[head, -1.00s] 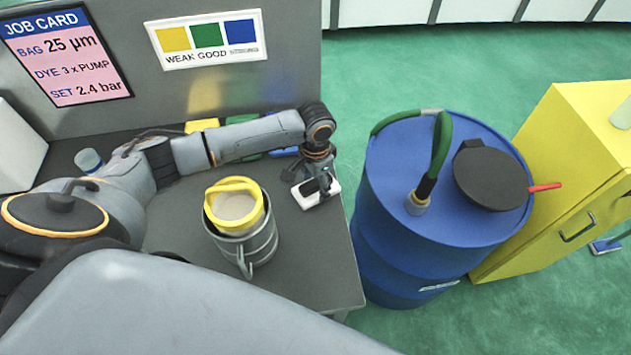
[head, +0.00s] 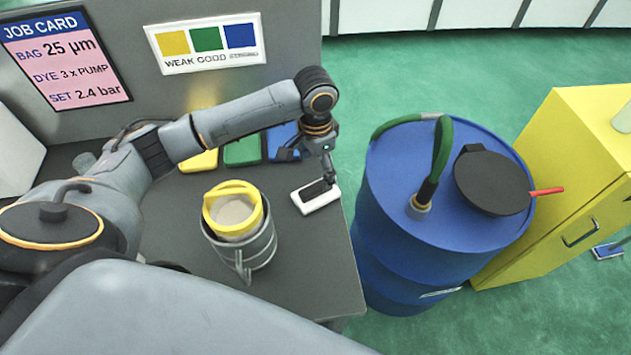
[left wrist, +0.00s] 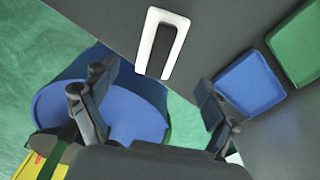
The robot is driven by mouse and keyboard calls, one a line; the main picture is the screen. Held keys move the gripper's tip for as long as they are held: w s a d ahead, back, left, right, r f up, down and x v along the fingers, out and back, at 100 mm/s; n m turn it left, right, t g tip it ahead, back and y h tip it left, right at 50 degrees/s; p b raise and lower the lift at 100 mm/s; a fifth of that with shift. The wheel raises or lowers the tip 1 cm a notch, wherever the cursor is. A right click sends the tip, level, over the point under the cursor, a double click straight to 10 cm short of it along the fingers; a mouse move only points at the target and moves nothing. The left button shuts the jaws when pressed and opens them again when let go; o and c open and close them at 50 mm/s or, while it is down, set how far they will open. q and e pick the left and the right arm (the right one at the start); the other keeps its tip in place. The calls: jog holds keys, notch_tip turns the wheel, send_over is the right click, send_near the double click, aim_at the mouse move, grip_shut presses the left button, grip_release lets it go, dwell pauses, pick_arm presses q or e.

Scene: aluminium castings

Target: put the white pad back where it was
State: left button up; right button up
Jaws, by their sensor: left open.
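The white pad (head: 313,205) has a dark strip along its middle and lies flat on the grey bench near its right edge. It also shows in the left wrist view (left wrist: 147,44), at the top, apart from the fingers. My left gripper (head: 308,160) is open and empty a little above the pad. In the left wrist view its two fingers (left wrist: 150,92) are spread wide with nothing between them. My right gripper is not in view.
A metal can (head: 255,252) with a yellow-rimmed filter (head: 233,188) stands left of the pad. Yellow, green (head: 243,150) and blue pads lie behind. A blue drum (head: 400,250) stands right beyond the bench edge.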

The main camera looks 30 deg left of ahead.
aim_at(315, 187)
pick_arm(q)
notch_tip(315, 187, up, 4)
jog(key=shift+f, duration=0.1)
dwell(0.6)
